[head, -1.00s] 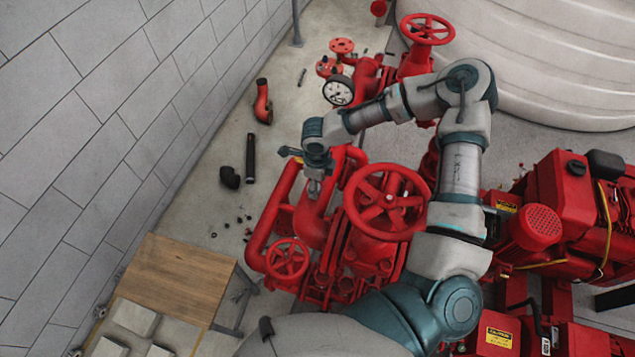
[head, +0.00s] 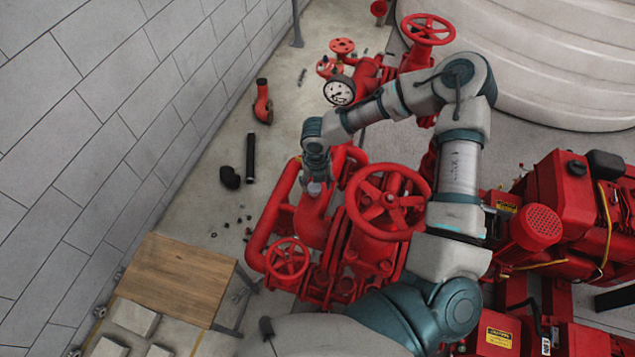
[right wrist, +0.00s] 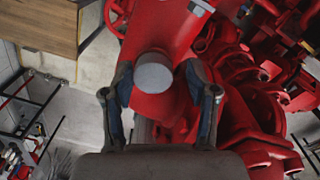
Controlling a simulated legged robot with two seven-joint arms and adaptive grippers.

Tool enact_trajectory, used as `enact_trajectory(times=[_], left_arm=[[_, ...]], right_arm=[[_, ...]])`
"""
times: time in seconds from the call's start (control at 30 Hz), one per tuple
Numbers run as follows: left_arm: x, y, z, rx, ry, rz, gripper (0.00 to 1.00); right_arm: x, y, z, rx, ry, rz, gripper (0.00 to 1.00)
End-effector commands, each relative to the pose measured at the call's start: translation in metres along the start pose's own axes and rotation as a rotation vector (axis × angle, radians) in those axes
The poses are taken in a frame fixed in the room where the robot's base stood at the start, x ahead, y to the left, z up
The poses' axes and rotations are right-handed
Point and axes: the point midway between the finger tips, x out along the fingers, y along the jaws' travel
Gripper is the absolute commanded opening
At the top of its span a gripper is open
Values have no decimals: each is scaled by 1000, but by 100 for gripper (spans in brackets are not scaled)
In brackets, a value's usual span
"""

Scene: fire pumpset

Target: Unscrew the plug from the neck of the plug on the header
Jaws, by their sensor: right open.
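The plug (right wrist: 154,72) is a grey round cap on the red header pipe (right wrist: 160,25). It also shows in the head view as a small pale spot (head: 314,188) on top of the pipe, partly hidden by my gripper. My right gripper (right wrist: 157,82) is open, with one finger on the left and one on the right of the plug and gaps between. In the head view my right gripper (head: 316,172) points down over the pipe. Whether the fingers reach down to the plug's height is unclear. My left gripper is not in view.
A red handwheel (head: 388,202) stands just right of the gripper, a smaller one (head: 287,259) below it. A wooden-topped table (head: 180,278) is at lower left. Loose pipe pieces (head: 251,158) and small parts lie on the floor. A red engine (head: 575,215) is on the right.

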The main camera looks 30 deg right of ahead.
Motion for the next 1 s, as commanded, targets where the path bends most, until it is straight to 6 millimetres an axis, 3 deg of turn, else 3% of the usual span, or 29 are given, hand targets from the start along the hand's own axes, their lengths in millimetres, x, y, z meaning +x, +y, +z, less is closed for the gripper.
enact_trajectory(times=[0.7, 1.0], left_arm=[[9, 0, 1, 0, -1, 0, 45], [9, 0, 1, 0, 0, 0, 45]], right_arm=[[1, -2, 1, 782, 0, 1, 58], [0, 0, 0, 813, 0, 0, 58]])
